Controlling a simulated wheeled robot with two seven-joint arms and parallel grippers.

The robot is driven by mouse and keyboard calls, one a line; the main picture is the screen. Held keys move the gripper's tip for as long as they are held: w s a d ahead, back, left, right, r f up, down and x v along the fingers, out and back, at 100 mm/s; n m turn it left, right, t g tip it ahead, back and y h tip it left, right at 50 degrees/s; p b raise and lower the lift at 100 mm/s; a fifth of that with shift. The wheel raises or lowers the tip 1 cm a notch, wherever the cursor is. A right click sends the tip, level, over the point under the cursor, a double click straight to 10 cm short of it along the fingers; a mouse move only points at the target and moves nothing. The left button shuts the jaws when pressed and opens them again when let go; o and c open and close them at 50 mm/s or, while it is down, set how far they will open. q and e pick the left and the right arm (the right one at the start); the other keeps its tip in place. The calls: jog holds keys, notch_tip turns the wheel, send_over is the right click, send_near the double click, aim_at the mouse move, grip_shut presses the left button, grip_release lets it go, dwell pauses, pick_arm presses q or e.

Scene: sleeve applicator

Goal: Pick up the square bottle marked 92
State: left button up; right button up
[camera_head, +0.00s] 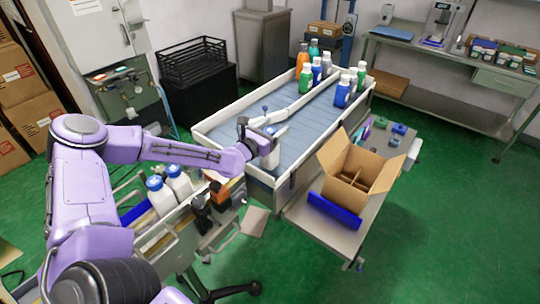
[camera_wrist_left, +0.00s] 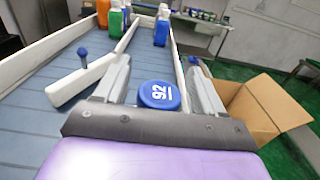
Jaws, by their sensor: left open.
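The bottle marked 92 shows in the left wrist view by its round blue cap (camera_wrist_left: 159,95), with white figures on top. Its body is mostly hidden below the cap and behind my gripper. My left gripper (camera_wrist_left: 163,80) is open, with one finger on each side of the cap. I cannot tell whether either finger touches the bottle. In the head view my left gripper (camera_head: 262,138) is over the near end of the blue conveyor (camera_head: 300,120), and a pale part of the bottle (camera_head: 279,131) shows beside it. My right gripper is not in view.
Several bottles, including a green one (camera_head: 305,80), stand at the conveyor's far end. A white guide rail (camera_head: 307,96) runs along the bed. An open cardboard box (camera_head: 335,192) stands to the right. White bottles with blue caps (camera_head: 160,196) stand at lower left.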

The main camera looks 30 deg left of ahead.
pick_arm(q)
jog(key=shift+r, duration=0.1)
jog(key=shift+s, duration=0.1)
jog(key=c, duration=0.4)
grip_shut()
